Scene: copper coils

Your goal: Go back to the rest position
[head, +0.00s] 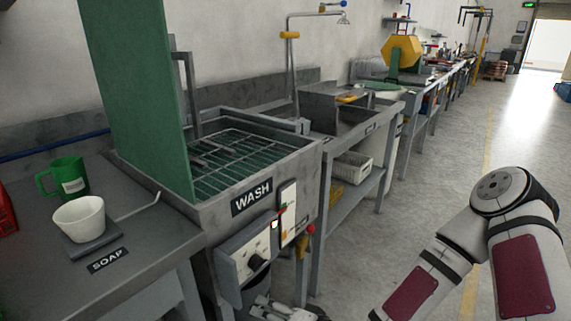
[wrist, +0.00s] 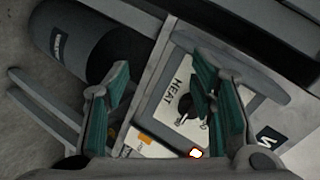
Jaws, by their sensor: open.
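My gripper (wrist: 163,72) is open and empty in the wrist view, its two green-padded fingers spread apart. In the head view a grey part of it shows at the bottom edge (head: 285,311), low in front of the wash station (head: 245,170); its fingers are not clear there. Behind the fingers in the wrist view is the control panel marked HEAT (wrist: 165,92), with a dark knob (wrist: 185,106) partly behind the right finger. A small lit spot (wrist: 196,154) shows below. I cannot tell whether a finger touches the panel. My arm is bent at the lower right of the head view.
The wash station's green lid (head: 140,85) stands raised over a wire rack (head: 235,160). A white cup (head: 80,220) and a green mug (head: 66,180) stand on the soap bench at left. Benches line the wall; the floor (head: 440,190) at right is clear.

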